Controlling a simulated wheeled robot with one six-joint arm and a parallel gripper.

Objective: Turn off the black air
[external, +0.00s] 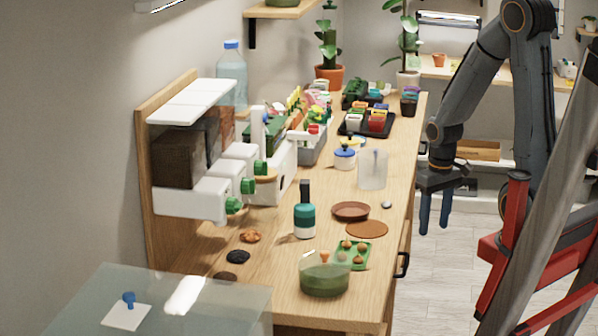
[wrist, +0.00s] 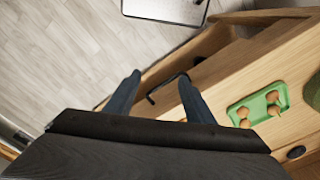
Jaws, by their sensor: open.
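No device that I can clearly make out as a black air unit shows in either view. The nearest dark items are a teal and white bottle with a black top (external: 305,212) on the bench and a small black heap (external: 238,257) to its left. My gripper (external: 434,226) hangs fingers down beside the bench's right edge, over the floor, apart from everything. Its two blue-grey fingers are spread and empty. They also show in the wrist view (wrist: 160,80), where a black drawer handle (wrist: 166,88) appears between and beyond them.
White dispensers with green knobs (external: 248,186) stand at the bench's left. A clear beaker (external: 373,170), brown saucer (external: 351,211), green tray (external: 353,255) and green-tinted bowl (external: 325,274) stand on the bench. A red and grey ladder-like frame (external: 497,252) is at right. Floor lies between.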

